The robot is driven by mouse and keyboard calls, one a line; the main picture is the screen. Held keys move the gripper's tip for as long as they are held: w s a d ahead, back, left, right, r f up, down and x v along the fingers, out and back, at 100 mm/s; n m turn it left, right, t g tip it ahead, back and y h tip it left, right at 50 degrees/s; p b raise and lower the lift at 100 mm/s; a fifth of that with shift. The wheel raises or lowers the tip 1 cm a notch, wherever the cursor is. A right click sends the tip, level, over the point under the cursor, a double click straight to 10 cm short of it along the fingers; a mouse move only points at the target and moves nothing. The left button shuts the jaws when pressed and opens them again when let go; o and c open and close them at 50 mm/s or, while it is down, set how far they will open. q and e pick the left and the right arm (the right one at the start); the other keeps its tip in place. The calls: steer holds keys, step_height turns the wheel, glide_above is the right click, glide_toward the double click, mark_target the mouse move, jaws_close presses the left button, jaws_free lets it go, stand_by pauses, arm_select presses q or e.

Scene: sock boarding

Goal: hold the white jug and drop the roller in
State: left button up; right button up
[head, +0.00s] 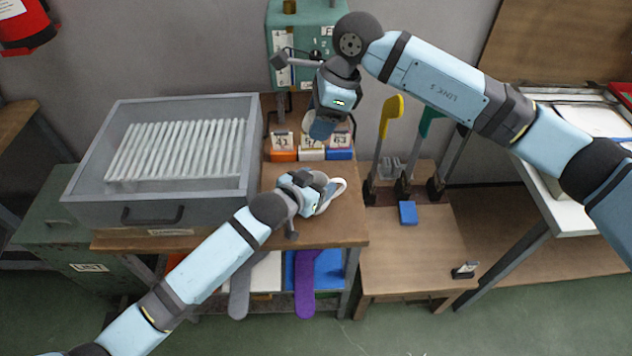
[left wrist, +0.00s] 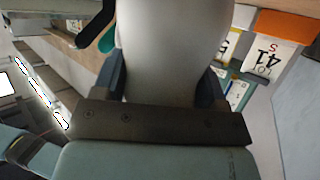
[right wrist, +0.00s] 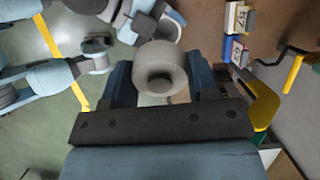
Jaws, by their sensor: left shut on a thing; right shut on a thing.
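The white jug (head: 337,188) is near the right edge of the wooden bench top, partly hidden by my left gripper (head: 314,192). My left gripper is shut on it, and its pale wall (left wrist: 175,50) fills the space between the fingers in the left wrist view. My right gripper (head: 321,128) is above and behind the jug, pointing down. It is shut on the roller (right wrist: 153,72), a pale hollow cylinder with its open end towards the right wrist camera. In that view the jug (right wrist: 166,27) shows beyond the roller, apart from it. In the head view the roller is mostly hidden.
Orange, white and blue numbered blocks (head: 283,155) stand behind the jug. A grey tray with white rods (head: 245,185) is at the left. Yellow and green paddles (head: 390,118) stand to the right. A blue block (head: 408,213) lies on the lower wooden table (head: 410,255), otherwise mostly clear.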

arm_select(q)
steer(key=shift+f, duration=0.15)
arm_select(e)
step_height(320, 180, down, 10)
steer(key=shift+f, duration=0.2)
steer(key=o, duration=1)
steer(key=shift+f, duration=0.1)
steer(key=shift+o, duration=0.2)
steer(key=v, duration=1.2)
arm_select(q)
steer(key=o, duration=1.1)
steer(key=shift+o, duration=0.2)
